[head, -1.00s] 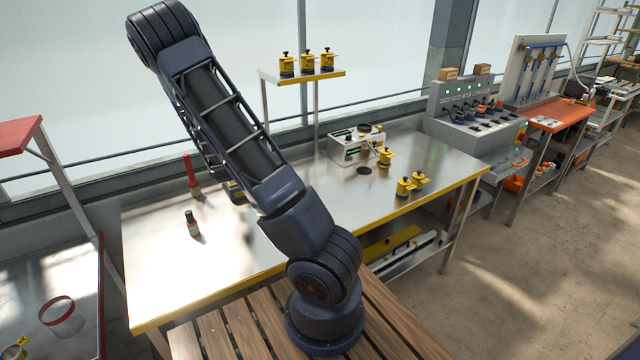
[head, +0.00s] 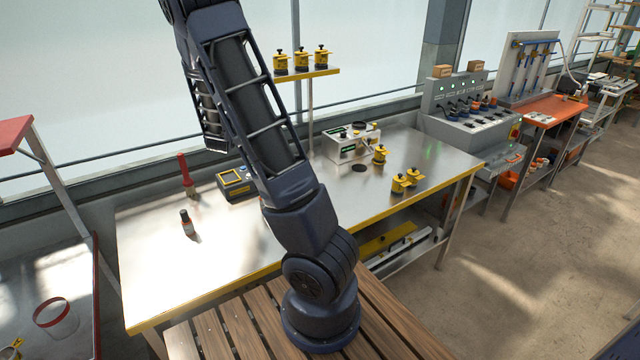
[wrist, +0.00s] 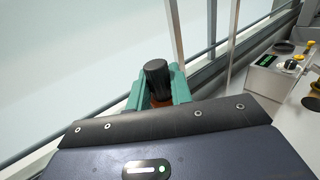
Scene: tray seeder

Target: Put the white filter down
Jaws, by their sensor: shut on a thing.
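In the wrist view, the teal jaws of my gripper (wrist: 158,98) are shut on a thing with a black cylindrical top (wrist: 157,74). A little orange-brown shows below that top; the rest of it is hidden by the jaws and wrist. The held thing is apart from any surface that I can see, with the window behind it. I cannot make out white on it, and I cannot clearly identify a white filter in either view. In the head view my gripper is out of frame, above the top edge.
The steel bench (head: 150,290) has free room at its front left. On it are a small bottle (head: 187,226), a red-handled brush (head: 186,172), a yellow-and-dark meter (head: 236,183), a white instrument box (head: 343,147) and yellow pots (head: 399,184). A raised shelf (head: 318,73) holds more pots.

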